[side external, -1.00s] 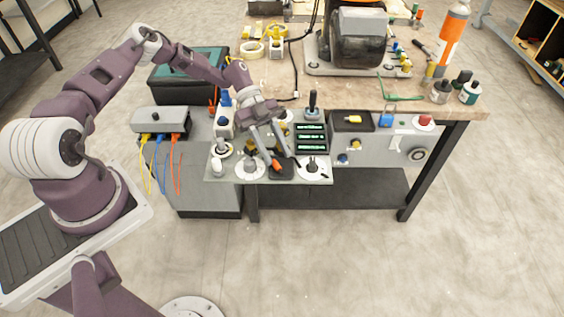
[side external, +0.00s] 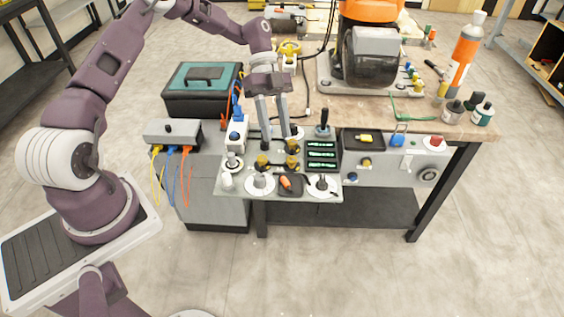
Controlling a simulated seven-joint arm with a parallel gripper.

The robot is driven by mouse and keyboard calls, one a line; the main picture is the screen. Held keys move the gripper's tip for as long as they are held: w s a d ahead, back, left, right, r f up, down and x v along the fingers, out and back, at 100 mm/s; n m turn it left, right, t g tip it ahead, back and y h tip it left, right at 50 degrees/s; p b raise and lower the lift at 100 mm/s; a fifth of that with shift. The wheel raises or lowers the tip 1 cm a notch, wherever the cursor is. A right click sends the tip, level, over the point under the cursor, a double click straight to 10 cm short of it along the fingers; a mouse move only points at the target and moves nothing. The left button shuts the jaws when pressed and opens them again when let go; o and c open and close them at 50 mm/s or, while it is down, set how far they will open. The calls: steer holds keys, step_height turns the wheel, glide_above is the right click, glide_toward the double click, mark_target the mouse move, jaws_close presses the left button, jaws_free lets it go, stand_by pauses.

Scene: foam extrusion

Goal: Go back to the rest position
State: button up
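My gripper (side external: 277,143) hangs fingers-down over the left part of the control panel (side external: 318,190) on the workbench front. Its two long grey fingers are spread apart, with nothing visible between the tips. The tips are near the yellow-and-black knobs (side external: 263,161), though the view does not show whether they touch. Part of the panel behind the fingers is hidden.
A dark toolbox with a green lid (side external: 203,80) and a grey box with coloured cables (side external: 172,133) stand left. A black-and-orange machine (side external: 375,55) stands on the bench top (side external: 430,120). An orange bottle (side external: 466,48) and small jars are at right. Floor in front is clear.

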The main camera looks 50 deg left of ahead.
steer(key=s+d+r+n+t+y, duration=0.2)
steer(key=s+r+n+y, duration=0.25)
steer(key=r, duration=0.35)
steer(key=s+d+r+n+t+y, duration=0.1)
steer(key=s+d+r+n+y, duration=0.2)
steer(key=s+r, duration=0.4)
steer(key=s+r+n+t, duration=0.3)
steer(key=s+n, duration=0.2)
steer(key=s, duration=0.2)
steer(key=s+r+n+t, duration=0.3)
steer(key=s+n, duration=0.3)
steer(key=shift+s+t, duration=0.3)
steer(key=shift+s, duration=0.05)
